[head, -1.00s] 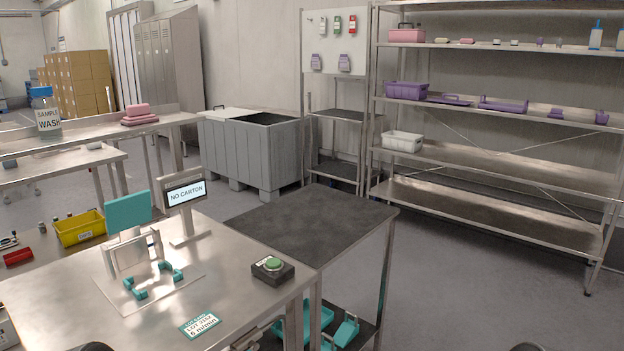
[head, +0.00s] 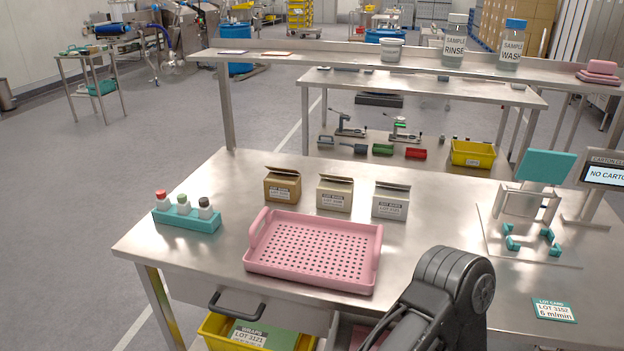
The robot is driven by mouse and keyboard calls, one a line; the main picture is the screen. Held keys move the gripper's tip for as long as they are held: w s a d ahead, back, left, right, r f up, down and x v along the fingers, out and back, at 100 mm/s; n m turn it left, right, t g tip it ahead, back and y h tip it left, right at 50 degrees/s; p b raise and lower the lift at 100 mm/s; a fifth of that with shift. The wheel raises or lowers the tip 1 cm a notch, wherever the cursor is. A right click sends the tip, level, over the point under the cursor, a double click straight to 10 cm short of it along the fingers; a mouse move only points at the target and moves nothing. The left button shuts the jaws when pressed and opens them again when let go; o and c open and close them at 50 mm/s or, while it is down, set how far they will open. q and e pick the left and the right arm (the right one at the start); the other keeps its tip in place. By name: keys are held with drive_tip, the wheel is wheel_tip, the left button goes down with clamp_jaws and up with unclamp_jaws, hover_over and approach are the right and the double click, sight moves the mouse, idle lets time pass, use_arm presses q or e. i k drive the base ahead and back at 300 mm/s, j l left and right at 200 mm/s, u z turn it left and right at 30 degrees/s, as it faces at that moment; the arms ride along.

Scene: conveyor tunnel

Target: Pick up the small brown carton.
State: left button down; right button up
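The small brown carton (head: 282,186) stands upright on the steel table, behind the pink tray, with its lid flap raised and a white label on its front. It is the leftmost of three cartons in a row. A beige carton (head: 334,194) and a pale grey carton (head: 390,201) stand to its right, similar in size, with flaps up. A dark arm link of mine shows at the bottom right of centre. No fingertips of either gripper are in view.
A pink perforated tray (head: 314,284) lies in front of the cartons. A teal rack (head: 187,221) with three vials stands at left. A teal fixture (head: 531,243), a screen (head: 606,174) and a lot card (head: 553,310) are at right. Bare tabletop lies between.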

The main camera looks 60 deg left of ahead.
sight(286, 188)
drive_tip(key=u, duration=2.35)
